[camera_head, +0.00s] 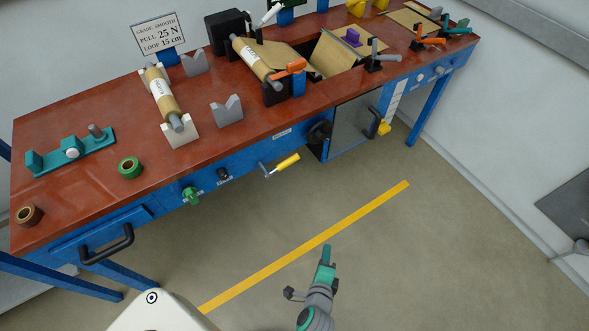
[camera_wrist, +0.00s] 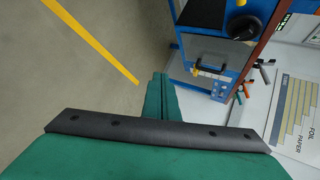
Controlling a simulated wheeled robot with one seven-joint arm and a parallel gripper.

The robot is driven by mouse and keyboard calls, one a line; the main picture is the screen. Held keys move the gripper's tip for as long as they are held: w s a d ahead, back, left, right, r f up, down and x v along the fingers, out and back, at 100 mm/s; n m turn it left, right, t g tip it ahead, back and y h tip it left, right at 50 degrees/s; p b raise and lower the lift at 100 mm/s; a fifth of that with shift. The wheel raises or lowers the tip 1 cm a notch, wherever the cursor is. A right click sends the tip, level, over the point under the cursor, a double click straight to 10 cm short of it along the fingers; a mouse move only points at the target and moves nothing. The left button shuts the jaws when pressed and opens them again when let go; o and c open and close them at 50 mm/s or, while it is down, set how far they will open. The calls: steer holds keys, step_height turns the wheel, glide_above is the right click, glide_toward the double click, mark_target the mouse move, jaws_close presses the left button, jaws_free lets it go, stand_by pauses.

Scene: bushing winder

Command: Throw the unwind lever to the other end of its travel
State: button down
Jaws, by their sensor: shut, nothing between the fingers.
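Several levers stand at the right part of the bench; their labels are too small to read, so I cannot tell which is the unwind lever. An orange-handled lever (camera_head: 290,69) sits by the roll's black stand. A grey-handled lever (camera_head: 375,55) stands right of the brown sheet. Another orange lever (camera_head: 430,41) and a teal lever (camera_head: 459,28) are near the right end. My gripper (camera_head: 328,249) is shut and empty over the floor in front of the bench, apart from all levers. Its teal fingers also show in the wrist view (camera_wrist: 158,80).
The red-topped bench (camera_head: 100,110) carries paper rolls, grey V-blocks and tape rolls. A yellow-handled crank (camera_head: 283,165), a green knob (camera_head: 191,195) and a black drawer handle (camera_head: 107,245) stick out in front. The floor around the yellow line (camera_head: 300,250) is clear.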

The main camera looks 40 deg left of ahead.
steer(key=w+a+r+m+g+y, duration=0.2)
steer(key=w+a+m+y, duration=0.1)
steer(key=w+a, duration=0.6)
steer(key=w+a+r+m+g+y, duration=0.2)
steer(key=w+a, duration=0.7)
steer(key=a, duration=0.7)
steer(key=shift+r+m+g+y, duration=0.15)
steer(key=shift+m+g+y, duration=0.55)
steer(key=shift+m, duration=0.4)
steer(key=shift+w, duration=0.1)
